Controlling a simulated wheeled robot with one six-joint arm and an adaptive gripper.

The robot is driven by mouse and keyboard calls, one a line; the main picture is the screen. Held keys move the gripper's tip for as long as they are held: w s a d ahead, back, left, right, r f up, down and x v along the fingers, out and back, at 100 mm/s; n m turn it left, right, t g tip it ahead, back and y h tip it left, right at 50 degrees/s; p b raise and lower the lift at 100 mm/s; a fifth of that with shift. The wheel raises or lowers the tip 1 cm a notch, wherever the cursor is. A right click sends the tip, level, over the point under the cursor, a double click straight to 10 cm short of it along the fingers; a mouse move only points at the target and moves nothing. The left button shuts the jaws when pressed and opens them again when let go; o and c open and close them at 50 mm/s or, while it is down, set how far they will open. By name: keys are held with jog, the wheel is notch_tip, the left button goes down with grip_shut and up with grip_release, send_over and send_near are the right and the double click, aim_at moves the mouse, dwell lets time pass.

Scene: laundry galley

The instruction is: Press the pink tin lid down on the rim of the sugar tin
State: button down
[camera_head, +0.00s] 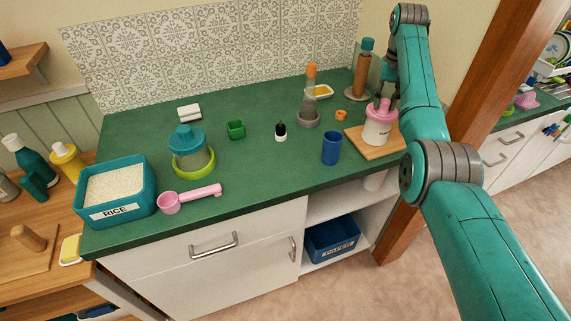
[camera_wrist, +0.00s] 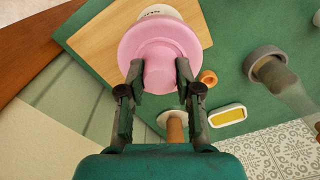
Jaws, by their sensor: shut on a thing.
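The pink tin lid (camera_wrist: 165,45) is between the two fingers of my gripper (camera_wrist: 158,82), which is shut on the lid's knob. In the head view the pink lid (camera_head: 381,108) sits over the top of the white sugar tin (camera_head: 377,133). The lid looks in contact with the tin or very close to it; the rim itself is hidden under the lid. The tin stands upright on a wooden board (camera_head: 357,143). In the wrist view only a sliver of the tin (camera_wrist: 160,10) shows beyond the lid, with part of its lettering.
A blue cup (camera_head: 331,148) stands left of the board. A grey holder (camera_head: 308,120), a small orange ring (camera_head: 341,115), a yellow dish (camera_head: 320,91) and a wooden stand (camera_head: 358,90) are behind. A wooden post (camera_head: 500,85) rises at the right. The counter's front middle is clear.

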jog(key=shift+f, duration=0.15)
jog(key=c, duration=0.7)
grip_release()
jog(key=shift+c, duration=0.5)
jog(key=shift+c, duration=1)
